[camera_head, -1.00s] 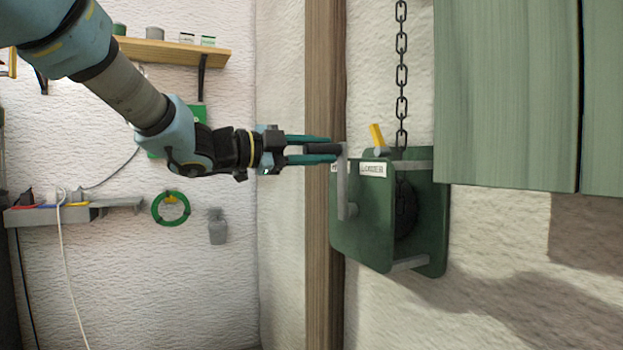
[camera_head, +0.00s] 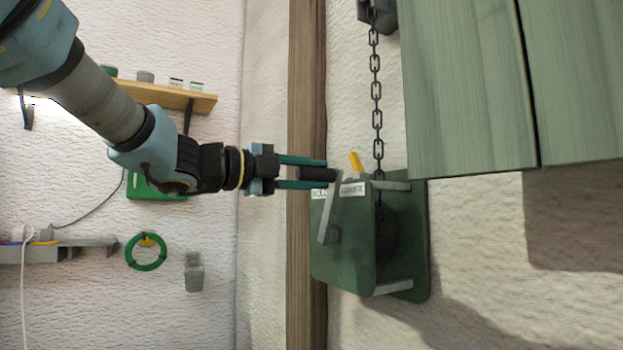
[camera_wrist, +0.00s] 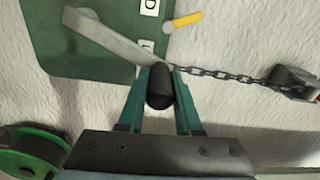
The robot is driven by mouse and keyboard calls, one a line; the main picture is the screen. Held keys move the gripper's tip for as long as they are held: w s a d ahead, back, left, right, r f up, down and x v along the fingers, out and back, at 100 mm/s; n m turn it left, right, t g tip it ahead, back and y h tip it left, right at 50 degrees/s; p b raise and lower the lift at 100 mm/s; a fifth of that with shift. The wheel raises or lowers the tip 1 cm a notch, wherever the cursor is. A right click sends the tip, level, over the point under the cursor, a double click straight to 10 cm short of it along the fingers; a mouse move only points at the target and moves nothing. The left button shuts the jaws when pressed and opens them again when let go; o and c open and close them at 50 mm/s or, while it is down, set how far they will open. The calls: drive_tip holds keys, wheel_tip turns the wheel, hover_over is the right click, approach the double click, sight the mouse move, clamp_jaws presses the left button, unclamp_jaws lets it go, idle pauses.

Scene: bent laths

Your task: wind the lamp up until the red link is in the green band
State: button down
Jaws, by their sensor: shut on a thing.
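The green winch box (camera_head: 345,245) is fixed to the wall, with a grey crank arm (camera_head: 329,215) on its near face. My gripper (camera_head: 318,173) is shut on the crank's black handle (camera_wrist: 160,90), which sits between its teal fingers. The crank arm leans, handle end up and to the right. A dark chain (camera_head: 376,95) runs up from the drum inside the box; it also shows in the wrist view (camera_wrist: 225,75). A small red piece (camera_wrist: 318,99) shows beside a grey block at the wrist view's right edge; I cannot tell whether it is the red link. Lamp and green band are not visible.
A yellow lever (camera_head: 355,162) stands on the winch box above its partly hidden labels. The grey block (camera_head: 379,14) is at the chain's top. Green cabinet doors (camera_head: 470,90) hang close on the right. A wooden post (camera_head: 306,90) stands just left of the box.

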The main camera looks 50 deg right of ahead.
drive_tip(key=c, duration=0.6)
unclamp_jaws()
drive_tip(key=v, duration=1)
drive_tip(key=shift+w+a+b, duration=0.15)
drive_tip(key=shift+a+b, duration=0.25)
